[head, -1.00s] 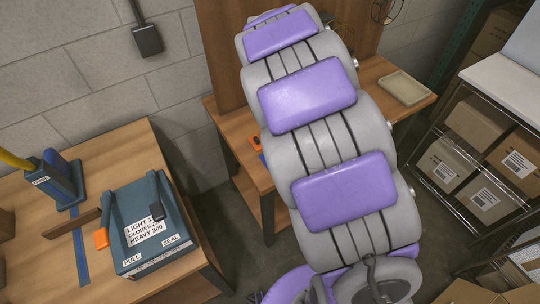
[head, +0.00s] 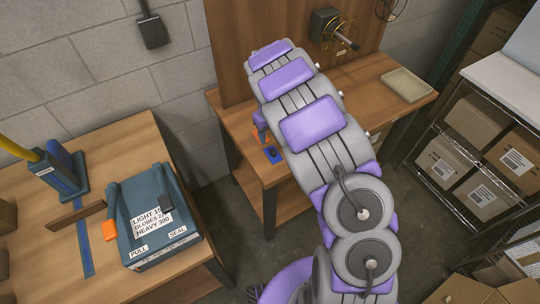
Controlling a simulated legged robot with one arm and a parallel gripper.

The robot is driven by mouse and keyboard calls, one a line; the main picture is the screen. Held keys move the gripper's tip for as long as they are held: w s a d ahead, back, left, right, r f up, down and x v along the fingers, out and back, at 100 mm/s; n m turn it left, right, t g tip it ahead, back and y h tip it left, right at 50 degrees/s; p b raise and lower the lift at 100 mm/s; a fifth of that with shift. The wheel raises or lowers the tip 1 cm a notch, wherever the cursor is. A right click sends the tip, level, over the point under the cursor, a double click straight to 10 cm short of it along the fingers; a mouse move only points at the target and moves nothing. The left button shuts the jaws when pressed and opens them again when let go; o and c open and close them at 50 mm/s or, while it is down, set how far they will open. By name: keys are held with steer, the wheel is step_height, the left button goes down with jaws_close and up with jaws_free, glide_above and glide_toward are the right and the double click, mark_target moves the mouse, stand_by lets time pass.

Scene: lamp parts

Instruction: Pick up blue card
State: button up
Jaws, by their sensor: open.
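A small blue card-like piece (head: 271,154) lies on the wooden bench at the middle, just left of my arm; it has a dark mark on it. My gripper (head: 261,124) is mostly hidden behind my arm; a small purple part of it shows at the arm's left edge, just above and behind the blue piece. It looks apart from the piece, and nothing is seen held. The gap between the fingers is hidden.
A wooden bench (head: 230,108) with a back panel carries a beige tray (head: 408,84) and a lamp fixture (head: 326,26). A left table (head: 107,152) holds a teal sealing machine (head: 158,226) and a blue stand (head: 61,172). A wire shelf with boxes (head: 482,187) stands right.

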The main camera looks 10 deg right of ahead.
glide_above(273, 150)
steer(key=f, duration=0.4)
steer(key=shift+s+d+b, duration=0.1)
steer(key=shift+d+b, duration=0.25)
steer(key=f+b, duration=0.1)
steer(key=f, duration=0.1)
steer(key=a+f, duration=0.1)
steer(key=f, duration=0.2)
steer(key=shift+a+b, duration=0.2)
steer(key=shift+b, duration=0.15)
steer(key=shift+d, duration=0.6)
steer(key=shift+c, duration=1.1)
steer(key=shift+a, duration=0.45)
jaws_close()
steer(key=shift+d, duration=0.15)
